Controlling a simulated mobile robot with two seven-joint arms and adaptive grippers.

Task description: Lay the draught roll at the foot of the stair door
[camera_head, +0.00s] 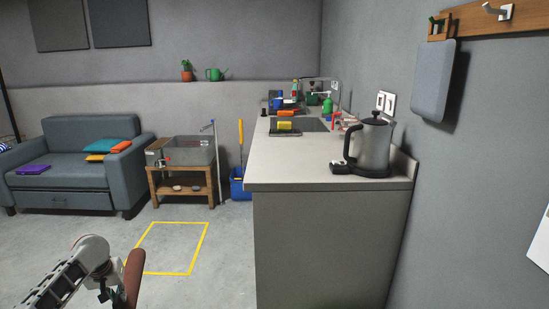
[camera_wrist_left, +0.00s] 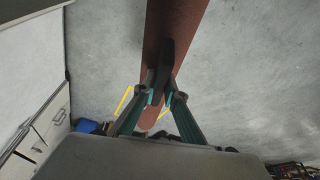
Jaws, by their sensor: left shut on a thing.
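The draught roll is a long reddish-brown roll. Its end (camera_head: 134,275) shows upright at the bottom left of the head view. In the left wrist view the roll (camera_wrist_left: 172,28) runs from the top edge down between my fingers, with its other end just beyond them. My left gripper (camera_wrist_left: 162,92) is shut around it, with a dark patch or strap between the fingers. In the head view my left gripper (camera_head: 112,295) is partly cut off by the bottom edge. My right gripper is in neither view. No stair door shows.
A grey counter (camera_head: 225,167) with a kettle (camera_head: 373,146) stands right of centre. A yellow outline (camera_head: 190,273) marks the open concrete floor left of it. A sofa (camera_head: 75,165), a wooden stand with a basin (camera_head: 183,185) and a blue bucket (camera_head: 238,188) stand behind.

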